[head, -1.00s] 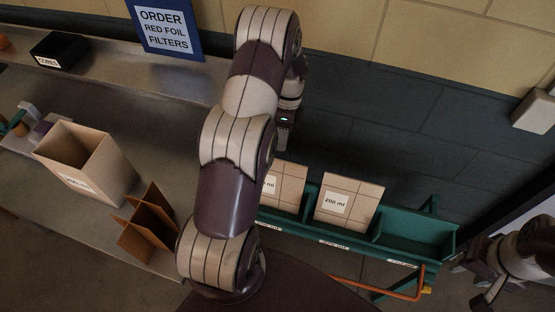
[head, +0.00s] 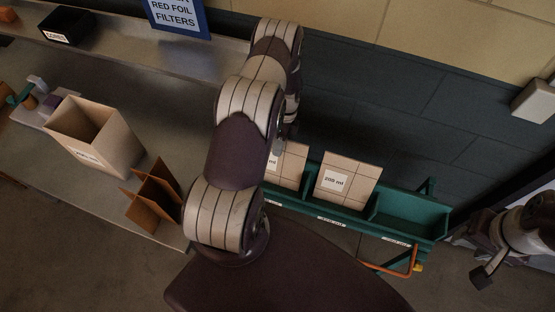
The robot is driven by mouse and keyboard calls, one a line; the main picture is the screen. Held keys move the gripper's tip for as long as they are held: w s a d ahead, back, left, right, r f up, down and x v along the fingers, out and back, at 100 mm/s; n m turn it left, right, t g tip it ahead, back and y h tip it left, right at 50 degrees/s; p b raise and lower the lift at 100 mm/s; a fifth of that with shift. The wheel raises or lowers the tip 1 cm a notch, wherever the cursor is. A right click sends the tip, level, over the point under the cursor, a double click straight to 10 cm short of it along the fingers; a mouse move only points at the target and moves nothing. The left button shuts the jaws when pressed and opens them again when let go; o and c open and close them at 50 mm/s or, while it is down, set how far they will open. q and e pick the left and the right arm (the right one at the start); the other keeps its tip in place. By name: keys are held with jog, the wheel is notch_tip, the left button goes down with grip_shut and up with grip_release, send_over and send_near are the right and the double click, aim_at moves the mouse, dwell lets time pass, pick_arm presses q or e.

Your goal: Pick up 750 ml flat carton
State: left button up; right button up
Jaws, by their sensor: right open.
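A flat tan carton (head: 294,166) stands in the left part of the green rack (head: 386,230). My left arm covers much of it and its label cannot be read. A second flat carton (head: 349,184), labelled "200 ml", leans in the rack to its right. No label reading 750 ml is legible. My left gripper (head: 281,142) points down at the upper edge of the left carton, mostly behind my arm; its fingers are too hidden to judge, as is any contact. My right gripper (head: 484,277) is open at the lower right, apart from the rack.
An erected open box (head: 98,140) and a brown divider (head: 154,198) stand on the metal bench at left. A black bin (head: 67,25) sits on the back ledge. The rack's right compartment (head: 408,212) is empty. An orange handle (head: 400,267) projects below the rack.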

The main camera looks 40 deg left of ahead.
pick_arm(q)
jog(key=shift+w, duration=0.1)
grip_shut()
